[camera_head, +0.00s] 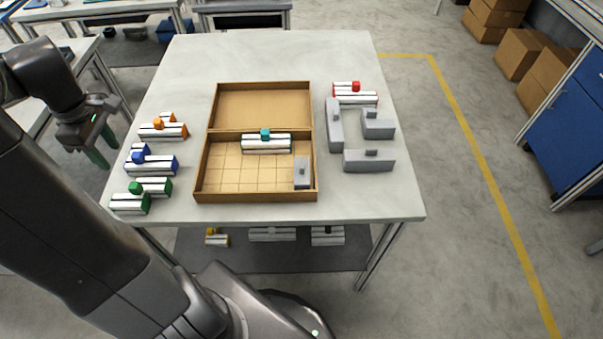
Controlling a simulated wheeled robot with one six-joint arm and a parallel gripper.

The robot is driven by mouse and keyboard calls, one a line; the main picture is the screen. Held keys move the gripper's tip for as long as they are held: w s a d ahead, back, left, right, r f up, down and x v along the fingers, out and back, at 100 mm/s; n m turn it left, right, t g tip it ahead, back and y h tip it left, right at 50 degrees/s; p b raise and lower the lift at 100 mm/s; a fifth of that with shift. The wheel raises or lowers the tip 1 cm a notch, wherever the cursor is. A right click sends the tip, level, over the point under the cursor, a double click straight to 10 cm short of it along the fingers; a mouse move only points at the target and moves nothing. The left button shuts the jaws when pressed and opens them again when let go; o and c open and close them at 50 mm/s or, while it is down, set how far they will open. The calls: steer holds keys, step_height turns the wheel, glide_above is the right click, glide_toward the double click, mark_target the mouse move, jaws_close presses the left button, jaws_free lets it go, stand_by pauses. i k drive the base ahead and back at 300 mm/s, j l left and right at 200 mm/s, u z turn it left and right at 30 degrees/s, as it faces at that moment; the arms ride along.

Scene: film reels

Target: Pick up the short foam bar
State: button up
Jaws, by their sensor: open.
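Several grey foam pieces with small knobs are in view. Three lie on the table's right side: an upright-running bar (335,128), a corner-like block (378,128) and a sideways bar (368,161). A smaller grey block (302,173) sits in the front right corner of the wooden box (256,196); it looks the shortest. I cannot tell for certain which one is the short foam bar. My gripper (103,148) is open and empty at the far left, beside the table's left edge, well away from all the grey pieces.
A white piece with a teal knob (265,142) lies in the box. White pieces with orange (163,130), blue (150,162) and green (140,196) knobs line the table's left; red-knobbed ones (355,96) are at right. The table's back (270,55) is clear.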

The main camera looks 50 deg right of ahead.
mark_target(302, 173)
steer(key=z, duration=1.8)
steer(key=k+l, duration=0.05)
steer(key=k, duration=0.05)
